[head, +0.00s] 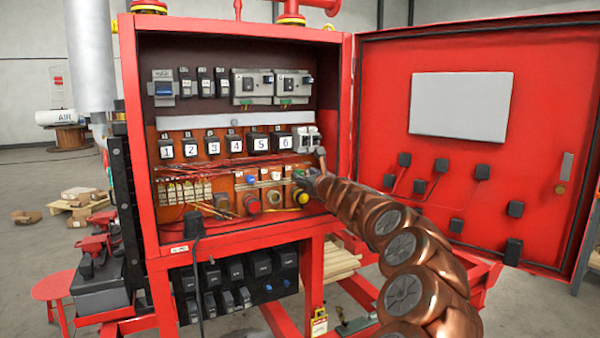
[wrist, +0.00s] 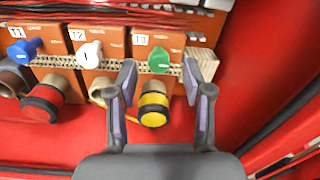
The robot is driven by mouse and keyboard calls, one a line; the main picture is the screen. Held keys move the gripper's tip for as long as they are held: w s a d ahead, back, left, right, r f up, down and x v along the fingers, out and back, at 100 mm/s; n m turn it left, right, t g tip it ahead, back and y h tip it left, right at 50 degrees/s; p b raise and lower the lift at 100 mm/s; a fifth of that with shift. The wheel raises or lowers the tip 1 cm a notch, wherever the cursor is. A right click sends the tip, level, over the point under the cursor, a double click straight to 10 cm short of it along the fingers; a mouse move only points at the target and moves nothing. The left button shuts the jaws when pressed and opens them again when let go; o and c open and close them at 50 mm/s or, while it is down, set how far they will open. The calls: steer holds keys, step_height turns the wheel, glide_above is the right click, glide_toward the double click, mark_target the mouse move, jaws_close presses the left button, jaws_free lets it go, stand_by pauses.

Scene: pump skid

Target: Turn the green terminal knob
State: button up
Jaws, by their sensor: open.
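The green terminal knob (wrist: 159,60) sits on the orange block labelled T3 (wrist: 150,40) in the wrist view. My gripper (wrist: 158,70) is open, with one finger on each side of the green knob's column. The fingers appear on either side of the knob, with clear gaps and nothing held. Their depth relative to the knob is hard to tell. In the head view my gripper (head: 309,181) is at the lower right inside the red cabinet, and I cannot clearly make out the green knob there.
A white knob (wrist: 91,53) on T2 and a blue knob (wrist: 24,50) on T1 lie to the left. A yellow button (wrist: 154,105) and a red button (wrist: 42,103) stick out below. Red wires run above. The cabinet's red side wall (wrist: 262,70) is close on the right.

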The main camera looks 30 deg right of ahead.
mark_target(301, 173)
steer(key=shift+w+d+p, duration=0.2)
steer(key=shift+w+p, duration=0.4)
steer(key=shift+w, duration=1.45)
steer(key=shift+c, duration=0.5)
jaws_close()
